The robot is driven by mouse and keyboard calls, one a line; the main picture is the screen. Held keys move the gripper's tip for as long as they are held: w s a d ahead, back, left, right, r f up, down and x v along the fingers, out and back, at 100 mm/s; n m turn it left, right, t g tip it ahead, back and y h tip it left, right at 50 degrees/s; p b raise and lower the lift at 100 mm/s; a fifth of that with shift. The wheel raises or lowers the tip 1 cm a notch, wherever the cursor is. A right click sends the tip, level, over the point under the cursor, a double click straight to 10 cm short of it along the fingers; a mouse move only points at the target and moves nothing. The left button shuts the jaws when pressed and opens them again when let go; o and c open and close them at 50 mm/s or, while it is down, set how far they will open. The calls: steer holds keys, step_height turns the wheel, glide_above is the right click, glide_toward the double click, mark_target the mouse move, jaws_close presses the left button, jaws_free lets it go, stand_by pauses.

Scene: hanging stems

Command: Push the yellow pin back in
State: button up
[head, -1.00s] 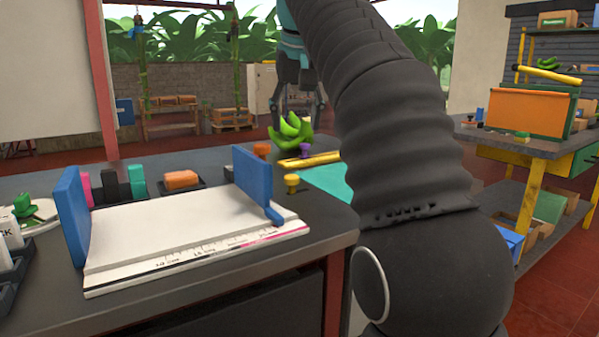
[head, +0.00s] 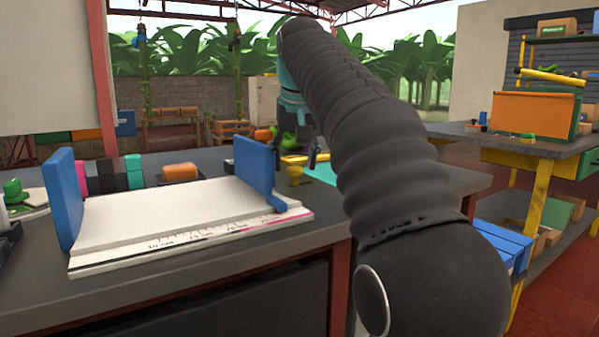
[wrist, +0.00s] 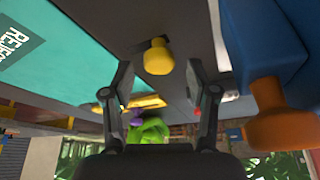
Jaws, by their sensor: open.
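The yellow pin (head: 295,174) stands up from the dark bench top, just right of the blue upright in the head view. In the wrist view the yellow pin (wrist: 158,57) shows its rounded head ahead of the fingers, near the middle of the gap between them. My gripper (wrist: 163,92) is open and empty, its two fingers apart on either side of the pin's line. I cannot tell any contact.
A blue upright (head: 253,165) on the white measuring board (head: 180,220) stands close left of the pin. An orange knob (wrist: 280,130) shows beside it in the wrist view. A teal mat (head: 322,173), yellow bar and green bananas (wrist: 152,130) lie nearby.

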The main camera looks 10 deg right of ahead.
steer(key=shift+w+f, duration=0.25)
steer(key=shift+f, duration=0.35)
